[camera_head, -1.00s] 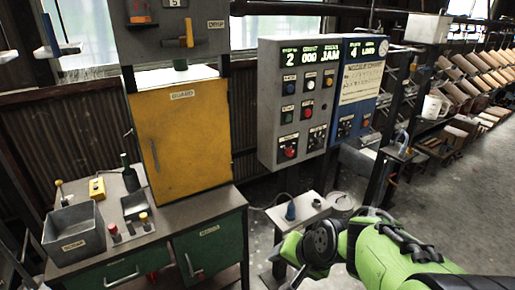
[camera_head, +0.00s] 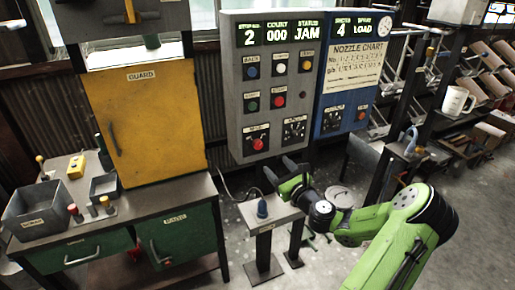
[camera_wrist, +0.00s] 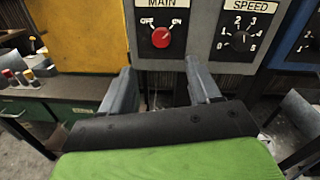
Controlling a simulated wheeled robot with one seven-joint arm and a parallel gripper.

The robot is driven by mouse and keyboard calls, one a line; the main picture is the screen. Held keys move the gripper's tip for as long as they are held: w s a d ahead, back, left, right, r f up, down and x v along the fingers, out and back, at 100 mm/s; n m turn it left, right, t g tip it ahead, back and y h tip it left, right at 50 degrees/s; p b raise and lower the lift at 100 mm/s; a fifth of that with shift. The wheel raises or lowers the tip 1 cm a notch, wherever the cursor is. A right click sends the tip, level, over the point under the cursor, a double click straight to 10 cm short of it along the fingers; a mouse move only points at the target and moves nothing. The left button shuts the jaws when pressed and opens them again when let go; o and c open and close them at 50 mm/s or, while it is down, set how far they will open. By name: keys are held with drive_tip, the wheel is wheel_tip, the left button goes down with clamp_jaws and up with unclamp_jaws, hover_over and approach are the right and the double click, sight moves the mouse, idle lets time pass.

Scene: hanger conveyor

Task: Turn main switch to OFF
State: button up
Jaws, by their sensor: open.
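The main switch (camera_head: 258,144) is a red round knob at the lower left of the grey control panel (camera_head: 238,112). In the wrist view the red knob (camera_wrist: 161,37) sits under a MAIN label, with OFF at its left and ON at its right. A light mark on the knob points up and to the right, toward ON. My gripper (camera_head: 279,170) is below and in front of the panel, apart from the switch. In the wrist view its two fingers (camera_wrist: 166,88) are spread and empty, below the knob.
A black SPEED dial (camera_wrist: 241,41) is right of the main switch. A blue nozzle panel (camera_head: 345,85) adjoins on the right. A small stand (camera_head: 272,219) is below the panel. The yellow guard door (camera_head: 145,115) and a green-fronted bench (camera_head: 180,235) are at left.

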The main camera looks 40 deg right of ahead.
sight(259, 146)
drive_tip(key=x, duration=1.1)
drive_tip(key=shift+w+d, duration=0.3)
drive_tip(key=shift+w, duration=0.05)
drive_tip(key=shift+c, duration=0.3)
drive_tip(key=c, duration=1)
